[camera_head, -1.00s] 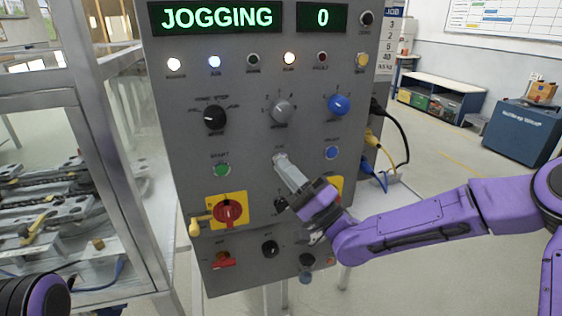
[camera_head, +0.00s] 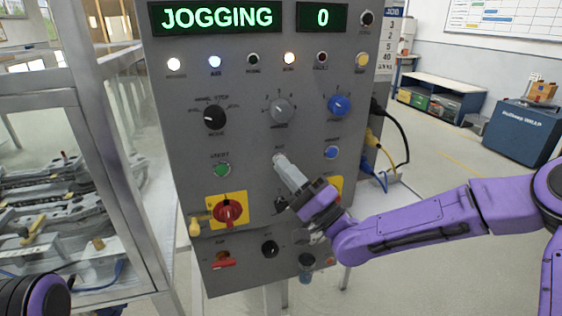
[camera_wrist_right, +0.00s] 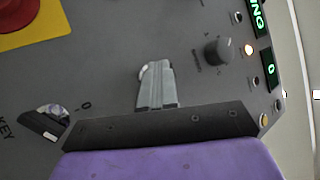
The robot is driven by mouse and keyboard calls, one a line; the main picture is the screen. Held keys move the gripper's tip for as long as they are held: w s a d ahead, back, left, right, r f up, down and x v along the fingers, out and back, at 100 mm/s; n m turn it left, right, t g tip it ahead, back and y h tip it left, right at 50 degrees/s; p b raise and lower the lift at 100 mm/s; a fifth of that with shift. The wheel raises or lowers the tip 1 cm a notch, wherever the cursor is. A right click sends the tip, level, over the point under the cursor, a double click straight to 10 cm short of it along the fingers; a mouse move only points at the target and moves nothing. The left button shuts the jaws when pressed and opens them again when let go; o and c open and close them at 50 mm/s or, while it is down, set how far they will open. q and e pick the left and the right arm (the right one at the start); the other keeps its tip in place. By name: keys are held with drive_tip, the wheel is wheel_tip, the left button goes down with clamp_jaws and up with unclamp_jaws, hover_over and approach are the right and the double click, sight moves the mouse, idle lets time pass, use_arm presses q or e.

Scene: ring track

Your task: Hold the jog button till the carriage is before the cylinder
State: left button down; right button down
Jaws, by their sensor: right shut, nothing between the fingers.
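The control panel (camera_head: 250,120) fills the middle of the head view, its screen (camera_head: 217,17) reading JOGGING. My right gripper (camera_head: 279,160) is shut and empty, its fingertips against the panel where the jog button sits. The fingers hide most of the button; a pale round edge of it (camera_wrist_right: 143,71) shows beside the fingertips in the right wrist view. Metal carriages (camera_head: 50,200) sit on the track behind the frame at left. I cannot tell which part is the cylinder. Of my left arm only a purple-black piece shows at the lower left; its gripper is out of view.
A second display (camera_head: 322,17) reads 0. Around my right gripper are the green start button (camera_head: 222,170), a blue button (camera_head: 331,152), a red rotary switch (camera_head: 229,212) and several knobs. A metal frame (camera_head: 125,190) stands between the panel and the track.

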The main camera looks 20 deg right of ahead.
idle(0.7)
drive_tip(key=shift+s, duration=0.8)
drive_tip(key=s, duration=0.5)
drive_tip(key=shift+d, duration=0.15)
